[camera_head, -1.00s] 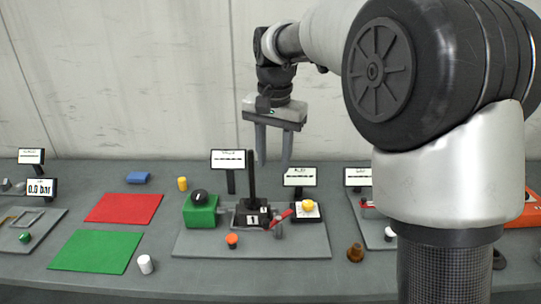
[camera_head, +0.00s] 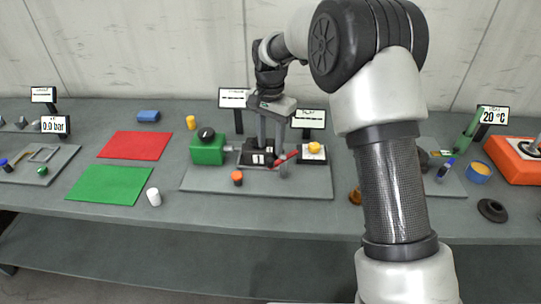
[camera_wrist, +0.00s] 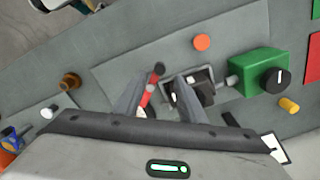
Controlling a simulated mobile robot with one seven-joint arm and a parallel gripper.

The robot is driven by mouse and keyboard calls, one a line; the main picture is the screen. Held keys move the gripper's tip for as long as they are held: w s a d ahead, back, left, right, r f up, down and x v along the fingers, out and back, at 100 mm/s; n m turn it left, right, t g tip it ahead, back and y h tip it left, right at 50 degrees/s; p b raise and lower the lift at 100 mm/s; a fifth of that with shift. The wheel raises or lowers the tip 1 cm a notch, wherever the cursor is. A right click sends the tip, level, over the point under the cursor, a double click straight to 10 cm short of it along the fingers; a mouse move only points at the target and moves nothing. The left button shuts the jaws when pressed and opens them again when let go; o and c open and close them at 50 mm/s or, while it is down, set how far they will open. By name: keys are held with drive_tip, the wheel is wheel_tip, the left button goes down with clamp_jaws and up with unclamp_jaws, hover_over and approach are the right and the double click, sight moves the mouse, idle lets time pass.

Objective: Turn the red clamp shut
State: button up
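The red clamp (camera_head: 286,157) is a small red lever on the grey plate in the middle of the table, right of a dark block with white labels (camera_head: 257,155). In the wrist view the red lever (camera_wrist: 149,92) has a dark tip and lies in the gap between my fingers, nearer the left one. My gripper (camera_head: 271,146) points down over the block and the lever. Its two fingers also show apart in the wrist view (camera_wrist: 158,92). I cannot tell whether a finger touches the lever. The clamp's base is partly hidden by the fingers.
A green box with a black knob (camera_head: 207,150) stands left of the block. An orange button (camera_head: 237,177) is in front, and a yellow button (camera_head: 314,147) is close right of the lever. Two small signs stand behind. A brown knob (camera_head: 355,196) lies right of the plate.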

sight(271, 160)
drive_tip(key=shift+f, duration=2.75)
clamp_jaws()
